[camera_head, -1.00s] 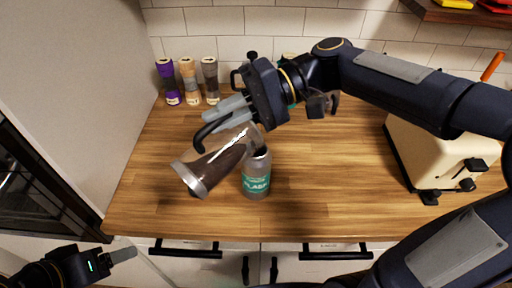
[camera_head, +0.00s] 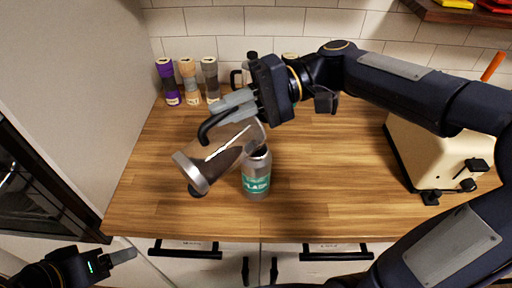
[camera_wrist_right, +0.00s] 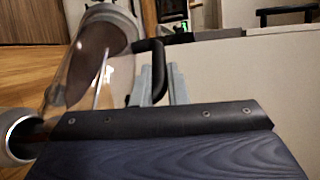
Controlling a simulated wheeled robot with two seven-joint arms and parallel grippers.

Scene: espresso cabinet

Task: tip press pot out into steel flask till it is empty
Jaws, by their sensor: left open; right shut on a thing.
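The press pot (camera_head: 218,158) is a glass pot with a metal base and black handle, holding dark brown liquid. It is tilted, its base low to the left and its mouth end to the right, beside and over the steel flask. My right gripper (camera_head: 232,106) is shut on its handle. The pot also fills the left of the right wrist view (camera_wrist_right: 92,62). The steel flask (camera_head: 257,178), with a green label, stands upright on the counter; its open mouth (camera_wrist_right: 20,136) shows at lower left in the wrist view. My left gripper (camera_head: 124,256) is open and empty, low at the left.
Several capped jars or grinders stand along the back wall, including a purple one (camera_head: 168,82). A cream toaster-like machine (camera_head: 428,152) stands at the right. The wooden counter (camera_head: 325,180) is clear in the middle. Drawers with black handles (camera_head: 184,252) are below.

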